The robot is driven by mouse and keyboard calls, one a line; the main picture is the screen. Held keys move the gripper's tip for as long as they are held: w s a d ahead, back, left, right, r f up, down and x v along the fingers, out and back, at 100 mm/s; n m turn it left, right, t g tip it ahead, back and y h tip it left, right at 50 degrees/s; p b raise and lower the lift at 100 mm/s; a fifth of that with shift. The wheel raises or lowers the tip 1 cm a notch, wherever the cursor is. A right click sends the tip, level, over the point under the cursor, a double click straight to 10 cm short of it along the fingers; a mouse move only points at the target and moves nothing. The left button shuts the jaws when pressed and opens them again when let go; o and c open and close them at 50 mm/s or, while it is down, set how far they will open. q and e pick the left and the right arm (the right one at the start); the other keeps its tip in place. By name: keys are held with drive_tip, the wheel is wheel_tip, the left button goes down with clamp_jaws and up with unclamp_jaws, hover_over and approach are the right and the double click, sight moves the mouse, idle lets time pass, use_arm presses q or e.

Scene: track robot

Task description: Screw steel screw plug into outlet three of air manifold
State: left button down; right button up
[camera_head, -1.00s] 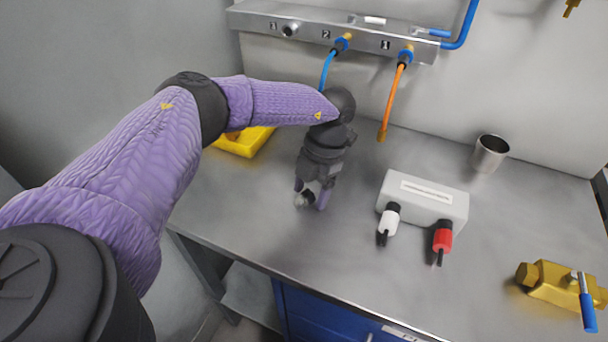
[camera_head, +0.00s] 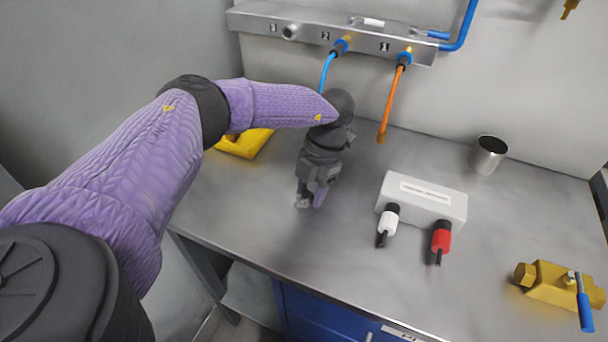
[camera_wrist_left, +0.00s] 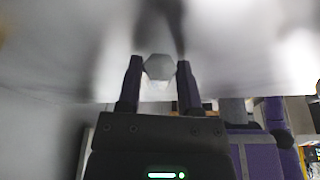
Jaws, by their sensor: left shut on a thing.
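The steel screw plug (camera_wrist_left: 159,67) shows in the left wrist view as a pale hexagonal piece between my two finger tips. My left gripper (camera_head: 311,200) is shut on it, pointing down low over the bench left of centre; in the head view the plug is hard to make out. The grey air manifold (camera_head: 262,23) is on the back wall, above and beyond the gripper. Outlet three (camera_head: 290,32), at its left end, is a bare round port with no hose. My right gripper is not in view.
A blue hose (camera_head: 326,72) hangs from outlet two and an orange hose (camera_head: 390,100) from outlet one. A yellow tray (camera_head: 243,146) lies behind my forearm. A grey box (camera_head: 425,198), steel cup (camera_head: 489,154) and brass valve (camera_head: 552,284) stand to the right.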

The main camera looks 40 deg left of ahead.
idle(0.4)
use_arm(q)
wheel_tip(320, 180, up, 7)
drive_tip(key=p, duration=0.6)
